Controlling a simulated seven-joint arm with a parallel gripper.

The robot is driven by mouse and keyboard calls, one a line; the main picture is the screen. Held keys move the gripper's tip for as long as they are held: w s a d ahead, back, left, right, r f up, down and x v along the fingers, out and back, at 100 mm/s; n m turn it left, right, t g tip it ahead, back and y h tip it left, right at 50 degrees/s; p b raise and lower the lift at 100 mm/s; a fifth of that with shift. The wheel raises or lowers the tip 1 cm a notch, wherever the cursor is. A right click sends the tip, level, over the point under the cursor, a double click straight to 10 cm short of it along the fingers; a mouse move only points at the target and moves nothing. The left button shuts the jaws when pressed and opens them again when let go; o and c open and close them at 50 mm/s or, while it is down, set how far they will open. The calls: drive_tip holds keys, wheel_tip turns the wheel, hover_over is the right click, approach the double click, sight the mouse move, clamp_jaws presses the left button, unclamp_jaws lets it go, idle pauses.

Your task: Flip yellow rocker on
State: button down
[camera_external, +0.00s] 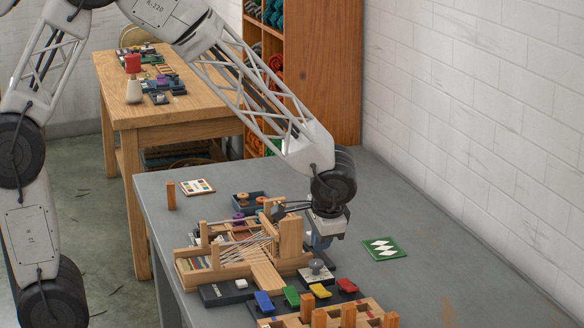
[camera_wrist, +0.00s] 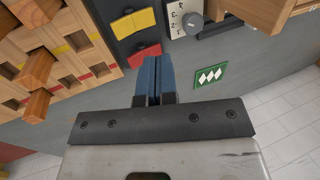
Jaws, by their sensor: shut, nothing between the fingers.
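The yellow rocker (camera_external: 320,291) sits in a dark strip at the front of the grey table, between a green rocker (camera_external: 291,296) and a red rocker (camera_external: 347,286). In the wrist view the yellow rocker (camera_wrist: 134,22) is beyond my fingertips, with the red rocker (camera_wrist: 145,55) nearer to them. I cannot tell which way the yellow rocker is tipped. My gripper (camera_external: 320,243) is above the table, behind the rocker strip and near the grey dial. Its blue fingers (camera_wrist: 154,68) are together and empty, apart from the yellow rocker.
A grey dial (camera_external: 317,268) stands behind the rockers, beside a wooden loom (camera_external: 228,257). A blue rocker (camera_external: 264,302) is at the strip's left end. A wooden pegged block (camera_external: 375,310) stands in front. A green card (camera_external: 384,248) lies right; the table beyond is clear.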

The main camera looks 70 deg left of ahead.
drive_tip(key=shift+r, duration=2)
drive_tip(key=shift+r, duration=0.1)
drive_tip(key=s+d+r+t+h, duration=0.1)
drive_tip(key=s+r, duration=0.4)
drive_tip(key=s, duration=0.5)
drive_tip(key=s+d+r+h, duration=0.1)
drive_tip(key=s+r, duration=0.4)
drive_tip(key=s, duration=0.5)
drive_tip(key=s+d+r+t+h, duration=0.1)
drive_tip(key=s+d+r, duration=0.2)
drive_tip(key=s, duration=0.7)
wheel_tip(320, 180, up, 2)
drive_tip(key=shift+d+r+t+h, duration=0.15)
drive_tip(key=shift+d+t+h, duration=0.15)
drive_tip(key=shift+h, duration=0.1)
drive_tip(key=shift+w, duration=0.25)
